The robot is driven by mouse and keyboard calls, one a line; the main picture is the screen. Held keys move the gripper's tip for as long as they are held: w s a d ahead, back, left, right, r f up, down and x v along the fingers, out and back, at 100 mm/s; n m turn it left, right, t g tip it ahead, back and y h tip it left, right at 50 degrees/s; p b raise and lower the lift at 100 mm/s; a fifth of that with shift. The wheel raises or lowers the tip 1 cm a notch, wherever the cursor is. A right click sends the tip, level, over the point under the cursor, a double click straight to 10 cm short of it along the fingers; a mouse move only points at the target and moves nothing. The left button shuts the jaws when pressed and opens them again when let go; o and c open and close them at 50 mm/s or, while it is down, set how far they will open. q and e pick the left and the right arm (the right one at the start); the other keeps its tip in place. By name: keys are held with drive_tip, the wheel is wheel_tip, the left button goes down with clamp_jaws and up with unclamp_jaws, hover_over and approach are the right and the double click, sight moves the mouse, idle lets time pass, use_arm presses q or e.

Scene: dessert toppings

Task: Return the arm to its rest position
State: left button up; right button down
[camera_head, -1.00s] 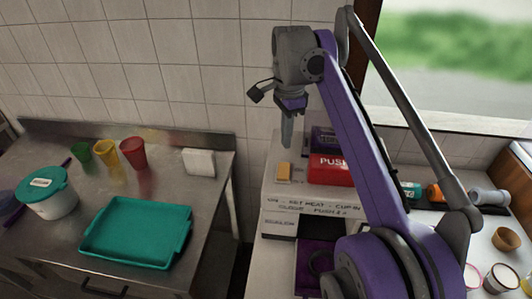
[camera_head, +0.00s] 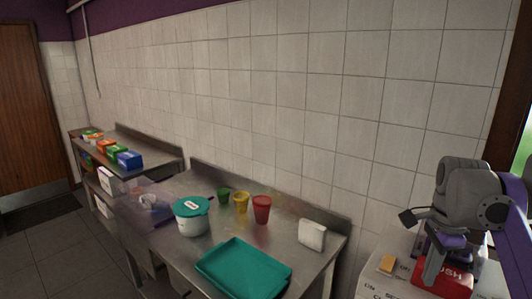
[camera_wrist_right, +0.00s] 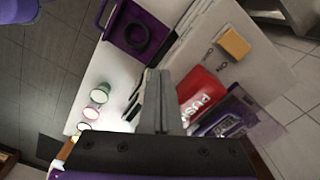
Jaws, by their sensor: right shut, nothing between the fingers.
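My right gripper (camera_head: 432,268) hangs fingers-down at the right edge of the head view, in front of a red box marked PUSH (camera_head: 444,279). Its fingers are shut with nothing between them. In the right wrist view the closed fingers (camera_wrist_right: 155,98) point over the white machine top, with the red PUSH box (camera_wrist_right: 203,95) beside them on the right. My purple and grey right arm is cut off by the frame edge. My left gripper does not show in either view.
A steel table holds a teal tray (camera_head: 243,270), a lidded tub (camera_head: 192,217), green (camera_head: 223,195), yellow (camera_head: 241,204) and red (camera_head: 261,210) cups and a white block (camera_head: 312,235). A small orange block (camera_head: 387,264) lies beside the red box. A shelf of coloured boxes (camera_head: 117,153) stands at far left.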

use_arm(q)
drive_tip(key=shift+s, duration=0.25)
use_arm(e)
drive_tip(key=s+a+f+n+t, duration=0.3)
drive_tip(key=s+a+f+n, duration=0.5)
drive_tip(key=f+n, duration=0.2)
drive_tip(key=s+a+f+n+t, duration=0.2)
drive_tip(key=s+a+f+n, duration=0.5)
drive_tip(key=f, duration=0.7)
drive_tip(key=a+n, duration=0.2)
drive_tip(key=n, duration=0.1)
drive_tip(key=shift+s+f+t, duration=0.15)
drive_tip(key=shift+s+t, duration=0.25)
